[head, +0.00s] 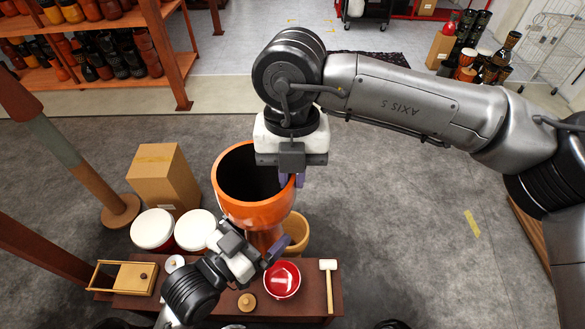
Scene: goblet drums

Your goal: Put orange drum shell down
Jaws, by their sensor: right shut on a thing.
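The orange drum shell (262,213) is a goblet form with a wide open mouth and a dark inside. It stands roughly upright at the back of the brown table (305,304), mouth up. My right gripper (291,180) comes from above and is shut on the right part of its rim. My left gripper (262,256) is low in front of the shell, close to its narrow lower part. Its finger gap is not clear. The shell's foot is hidden behind the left gripper, so I cannot tell whether it touches the table.
Two white-topped drums (153,229) stand left of the shell, a tan bowl-like shell (296,231) just right of it. A red bowl (282,279), a mallet (328,285) and a wooden frame box (134,278) lie on the table. A cardboard box (163,177) stands behind.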

